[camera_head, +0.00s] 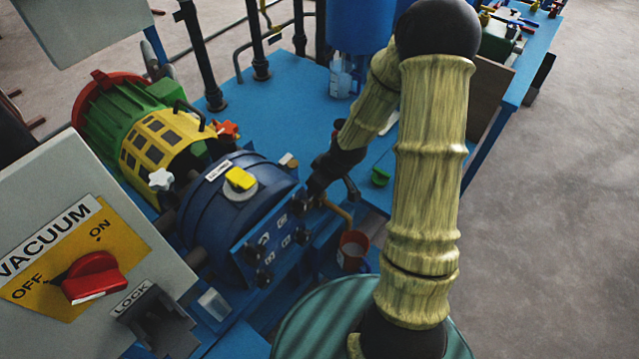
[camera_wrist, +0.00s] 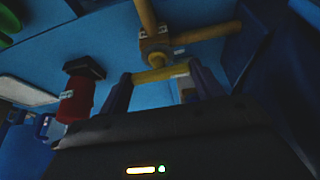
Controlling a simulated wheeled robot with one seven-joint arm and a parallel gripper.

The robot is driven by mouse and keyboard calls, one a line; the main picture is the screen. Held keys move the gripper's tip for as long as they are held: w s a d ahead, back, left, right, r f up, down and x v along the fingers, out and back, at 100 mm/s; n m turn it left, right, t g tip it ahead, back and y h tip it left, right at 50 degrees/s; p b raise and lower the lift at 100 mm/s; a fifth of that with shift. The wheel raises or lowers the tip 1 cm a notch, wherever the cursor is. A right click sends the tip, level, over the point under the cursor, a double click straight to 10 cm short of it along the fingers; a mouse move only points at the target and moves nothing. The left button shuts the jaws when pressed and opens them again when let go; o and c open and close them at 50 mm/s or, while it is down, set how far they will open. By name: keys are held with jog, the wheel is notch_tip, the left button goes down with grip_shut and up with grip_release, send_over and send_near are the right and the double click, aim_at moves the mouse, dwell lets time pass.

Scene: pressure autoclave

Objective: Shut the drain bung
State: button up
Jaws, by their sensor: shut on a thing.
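In the wrist view, my gripper (camera_wrist: 163,84) has its two fingers at either end of a short yellow bar (camera_wrist: 155,74). It is shut on this bar. The bar sits just below a brass-coloured fitting (camera_wrist: 153,44) with yellow pipes running up and to the right. I cannot tell for sure whether the bar is the drain bung's handle, nor whether the bung is seated. In the head view, my gripper (camera_head: 316,188) is beside the blue drum's front face, and my arm and wrist hide most of what it holds.
The blue drum (camera_head: 225,215) stands close at the left of my gripper. A red container (camera_head: 352,250) is below and to the right of it. A yellow pipe (camera_head: 338,211) runs nearby. The vacuum switch panel (camera_head: 75,255) fills the lower left. Grey floor (camera_head: 570,200) lies open at right.

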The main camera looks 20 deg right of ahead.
jog(key=o, duration=1)
jog(key=p+v, duration=0.7)
jog(key=v, duration=1)
jog(key=shift+r+p, duration=0.2)
jog(key=shift+p, duration=0.2)
jog(key=shift+s, duration=0.1)
